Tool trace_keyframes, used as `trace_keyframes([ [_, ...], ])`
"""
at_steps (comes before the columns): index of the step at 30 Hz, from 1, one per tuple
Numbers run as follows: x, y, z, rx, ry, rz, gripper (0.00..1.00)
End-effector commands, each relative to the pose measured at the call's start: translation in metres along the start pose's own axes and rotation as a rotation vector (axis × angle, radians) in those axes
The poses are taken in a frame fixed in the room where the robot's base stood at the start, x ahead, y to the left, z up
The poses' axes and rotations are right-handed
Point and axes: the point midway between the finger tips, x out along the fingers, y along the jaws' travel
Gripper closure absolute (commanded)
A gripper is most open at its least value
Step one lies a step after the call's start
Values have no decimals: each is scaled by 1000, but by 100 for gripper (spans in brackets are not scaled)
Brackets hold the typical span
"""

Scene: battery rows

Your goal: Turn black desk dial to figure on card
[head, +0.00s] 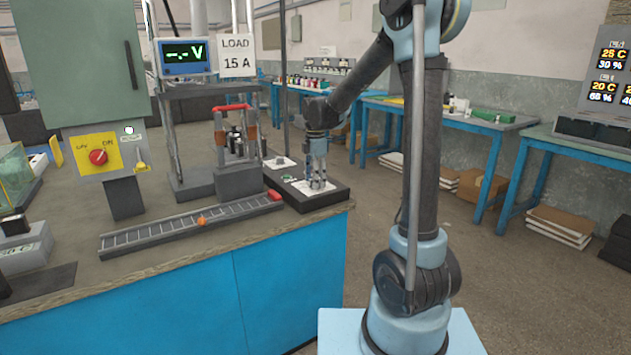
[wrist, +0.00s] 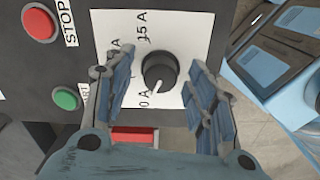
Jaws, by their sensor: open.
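The black desk dial (wrist: 160,71) sits on a white scale plate (wrist: 185,30) in the wrist view. Its white pointer line aims down-left, towards the "0 A" mark. A "15 A" mark stands above the dial, and another mark at the left is partly hidden by a finger. My gripper (wrist: 161,62) is open, with one finger on each side of the dial; I cannot tell whether they touch it. In the head view my gripper (head: 317,184) points down over the dark desk box (head: 335,197) and hides the dial. The card (head: 237,55) reads "LOAD 15 A".
A red STOP button (wrist: 39,23) and a green button (wrist: 66,98) lie left of the dial. A meter (head: 185,56) shows "-.- V". A slide rail (head: 190,226) and a red-handled clamp device (head: 236,145) stand left of my gripper. The floor to the right is partly clear.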

Motion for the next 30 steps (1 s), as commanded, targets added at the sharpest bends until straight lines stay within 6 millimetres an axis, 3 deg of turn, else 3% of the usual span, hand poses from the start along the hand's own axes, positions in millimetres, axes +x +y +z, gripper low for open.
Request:
trace_keyframes([
  [11,5,0,0,0,0,0,49],
  [17,5,0,0,0,0,0,92],
  [30,5,1,0,54,0,1,93],
])
